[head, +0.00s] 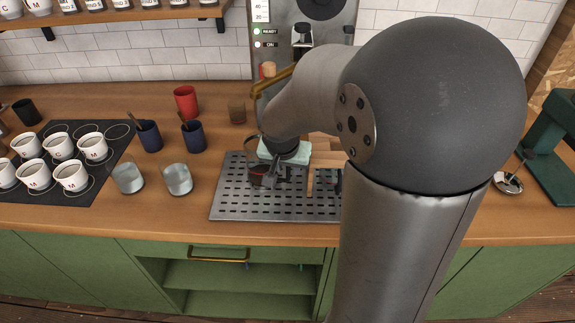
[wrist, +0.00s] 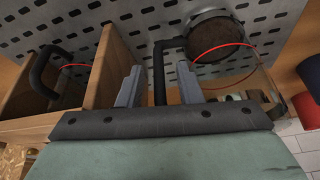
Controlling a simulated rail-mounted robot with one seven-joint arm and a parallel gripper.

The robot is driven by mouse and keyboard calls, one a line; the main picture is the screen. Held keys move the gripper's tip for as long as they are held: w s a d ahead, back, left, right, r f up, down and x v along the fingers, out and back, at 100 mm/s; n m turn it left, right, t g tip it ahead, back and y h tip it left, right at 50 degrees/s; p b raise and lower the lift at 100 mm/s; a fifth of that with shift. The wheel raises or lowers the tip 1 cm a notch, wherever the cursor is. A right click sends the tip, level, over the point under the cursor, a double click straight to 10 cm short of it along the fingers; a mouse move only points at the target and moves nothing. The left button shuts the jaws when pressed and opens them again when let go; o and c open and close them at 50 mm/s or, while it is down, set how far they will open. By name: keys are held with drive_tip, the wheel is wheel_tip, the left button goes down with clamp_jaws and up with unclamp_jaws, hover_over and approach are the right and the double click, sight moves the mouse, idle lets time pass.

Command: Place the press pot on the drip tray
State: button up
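The press pot (head: 257,177), clear glass with a red band and a black handle, is over the slotted metal drip tray (head: 232,205) in the head view, partly hidden by my gripper (head: 272,178). In the wrist view its glass body (wrist: 235,58) is at the upper right with dark contents, and slots of the drip tray (wrist: 85,14) show behind. My gripper (wrist: 160,92) has one finger on each side of the black handle, with gaps visible on both sides. I cannot tell whether the pot's base touches the tray.
A wooden stand (wrist: 112,65) is left of my fingers, with another black handle (wrist: 40,75) beyond it. Two glasses (head: 178,180), blue cups (head: 149,136) and a red cup (head: 186,102) stand left of the tray. White cups fill a dark mat (head: 95,190).

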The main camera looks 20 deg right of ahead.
drive_tip(key=v, duration=1.2)
drive_tip(key=s+a+f+n+g+y, duration=0.1)
drive_tip(key=s+a+f+n, duration=0.2)
drive_tip(key=s, duration=0.5)
drive_tip(key=s+a+f+n+g+y, duration=0.1)
drive_tip(key=s+a+f+n+g, duration=0.1)
drive_tip(key=s+f, duration=0.4)
drive_tip(key=s+a+n, duration=0.1)
drive_tip(key=s+n, duration=0.1)
drive_tip(key=shift+f+n+y, duration=0.4)
